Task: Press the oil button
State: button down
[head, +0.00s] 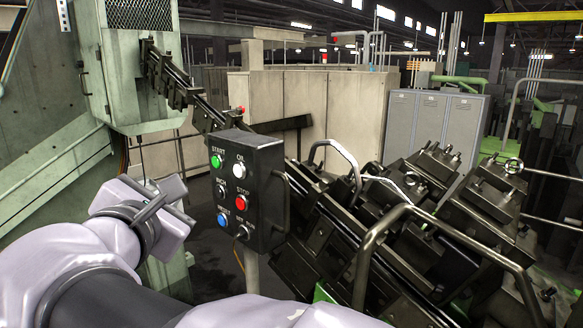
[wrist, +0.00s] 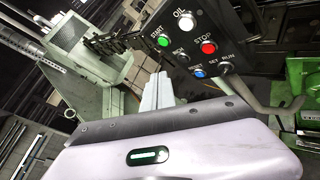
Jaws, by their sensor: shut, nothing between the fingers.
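The white OIL button (head: 239,170) is at the upper right of a dark control box (head: 263,166) on a post. It also shows in the wrist view (wrist: 186,22), under its OIL label. The green START button (head: 216,161) is to its left and the red STOP button (head: 241,202) is below it. My gripper (wrist: 159,80) is shut and empty. In the wrist view its pale fingers point toward the panel, with the tips below the START button in the picture and apart from the OIL button. In the head view my gripper is left of the box; its fingertips are hard to make out.
A blue button (head: 222,220), a black INCH button (head: 221,190) and a SET/RUN selector (head: 242,232) share the panel. Dark machinery with curved handrails (head: 400,215) stands to the right. A pale green machine (head: 50,150) is at left. Grey cabinets (head: 432,125) stand behind.

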send_near(228, 175)
jog(key=shift+w+r+b, duration=0.4)
jog(key=shift+w+r, duration=0.25)
jog(key=shift+w, duration=0.3)
jog(key=shift+d, duration=0.1)
dwell(1.4)
jog(key=shift+w+d, duration=0.2)
jog(key=shift+w, duration=0.15)
jog(key=shift+w+d+b, duration=0.3)
dwell(0.7)
dwell(0.3)
jog(key=shift+s+a, duration=0.55)
jog(key=shift+s, duration=0.1)
jog(key=s+a, duration=0.3)
jog(key=shift+s+a, duration=0.15)
jog(key=shift+s, duration=0.25)
